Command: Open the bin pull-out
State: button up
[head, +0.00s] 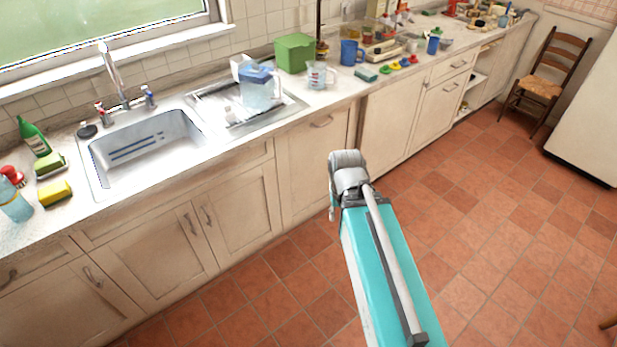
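A tall cream front (312,170) with one horizontal handle (321,122) near its top stands right of the sink doors. It looks like the bin pull-out, though no bin shows. It is flush with the cabinet row, shut. My teal arm reaches up from the bottom, with its grey wrist in front of the cabinets, just right of this front in the picture. My gripper (332,206) is mostly hidden behind the wrist; only a small part shows at its left. I cannot see its fingertips or whether it holds anything.
Sink doors (247,214) are left of the front. More cabinets (395,117) run right. The counter holds a water jug (258,90), green box (294,53) and measuring cup (317,76). The tiled floor (490,235) is clear; a chair (553,80) stands at the back right.

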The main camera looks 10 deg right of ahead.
aim_at(302, 152)
jog(key=z, duration=0.1)
jog(key=i, duration=0.95)
jog(key=u, duration=0.05)
